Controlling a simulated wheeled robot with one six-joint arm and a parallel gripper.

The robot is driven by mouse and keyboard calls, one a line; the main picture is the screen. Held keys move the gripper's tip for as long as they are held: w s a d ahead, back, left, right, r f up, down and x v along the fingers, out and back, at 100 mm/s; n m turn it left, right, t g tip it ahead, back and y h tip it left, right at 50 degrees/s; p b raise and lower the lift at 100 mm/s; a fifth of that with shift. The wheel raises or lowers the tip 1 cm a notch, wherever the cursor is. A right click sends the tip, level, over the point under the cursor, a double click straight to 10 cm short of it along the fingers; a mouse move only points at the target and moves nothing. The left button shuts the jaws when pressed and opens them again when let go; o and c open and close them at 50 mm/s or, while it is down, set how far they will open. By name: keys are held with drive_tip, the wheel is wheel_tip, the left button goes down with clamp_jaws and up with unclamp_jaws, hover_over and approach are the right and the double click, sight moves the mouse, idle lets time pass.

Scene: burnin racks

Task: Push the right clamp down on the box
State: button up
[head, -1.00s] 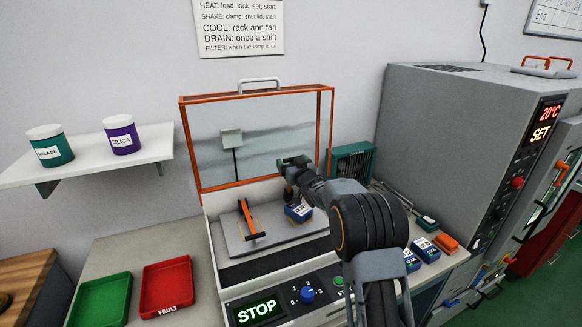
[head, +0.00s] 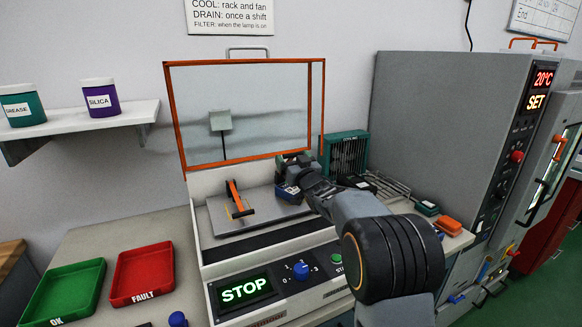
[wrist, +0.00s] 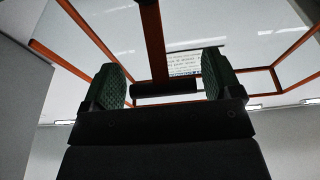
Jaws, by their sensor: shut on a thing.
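The box (head: 286,193), blue and dark, sits on the right part of the grey shaker plate (head: 218,212), inside the shaker. My gripper (head: 293,160) is just above and behind it. In the wrist view my gripper (wrist: 165,86) is shut on the right clamp's dark crossbar (wrist: 165,89), one green-padded finger at each end. The clamp's orange arm (wrist: 153,40) runs up from that bar. In the head view my gripper and arm hide most of the right clamp, so I cannot tell whether it touches the box. The left clamp (head: 236,197) is orange, with a dark crossbar.
The orange-framed lid (head: 168,110) stands open behind the plate. The front panel's display (head: 244,288) reads STOP. A green fan (head: 346,152) stands right of the lid. A green tray (head: 62,290) and a red FAULT tray (head: 143,272) lie left. A grey oven (head: 430,110) stands right.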

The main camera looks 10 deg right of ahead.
drive_tip(key=shift+s+f+b, duration=0.2)
drive_tip(key=shift+f+b, duration=0.35)
drive_tip(key=shift+b, duration=0.15)
drive_tip(key=shift+r+t, duration=0.1)
drive_tip(key=shift+t, duration=0.2)
drive_tip(key=o, duration=1.1)
drive_tip(key=shift+r, duration=0.1)
drive_tip(key=shift+s, duration=0.1)
drive_tip(key=b+v, duration=0.1)
drive_tip(key=v, duration=0.6)
drive_tip(key=shift+s, duration=0.2)
drive_tip(key=shift+d, duration=0.1)
